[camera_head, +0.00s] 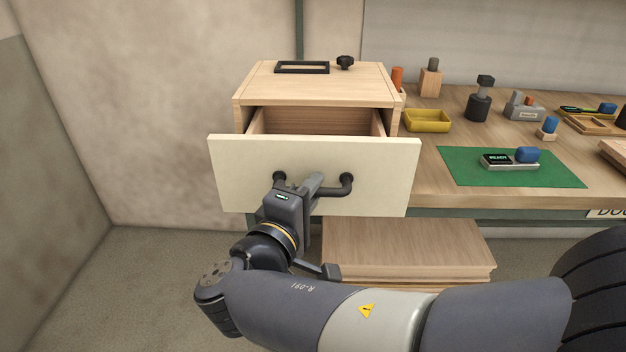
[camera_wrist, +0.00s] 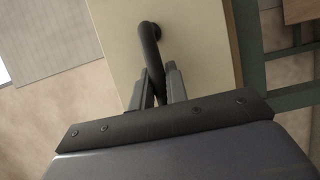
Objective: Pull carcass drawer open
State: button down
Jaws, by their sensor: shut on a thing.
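The wooden carcass (camera_head: 320,85) stands at the left end of the bench. Its drawer, with a cream front (camera_head: 245,165), is pulled part way out, and its open inside (camera_head: 315,122) shows behind the front. A dark bar handle (camera_head: 346,184) is fixed across the front; its left part is partly hidden by my gripper. My gripper (camera_head: 312,184) is at the middle of the handle, shut on it. In the wrist view, the dark handle (camera_wrist: 151,50) runs down between the two fingers of my gripper (camera_wrist: 160,80), with the drawer front (camera_wrist: 195,45) behind.
A black frame (camera_head: 302,67) and a black knob (camera_head: 345,62) lie on the carcass top. Stacked boards (camera_head: 400,250) sit below. The floor at left is clear.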

jog(key=shift+s, duration=0.8)
jog(key=c, duration=1.4)
grip_release()
jog(key=v, duration=1)
jog(key=shift+s+a, duration=0.2)
jog(key=shift+s, duration=0.15)
jog(key=shift+w, duration=0.15)
jog(key=x, duration=1)
jog(key=shift+w+d, duration=0.2)
jog(key=shift+w, duration=0.1)
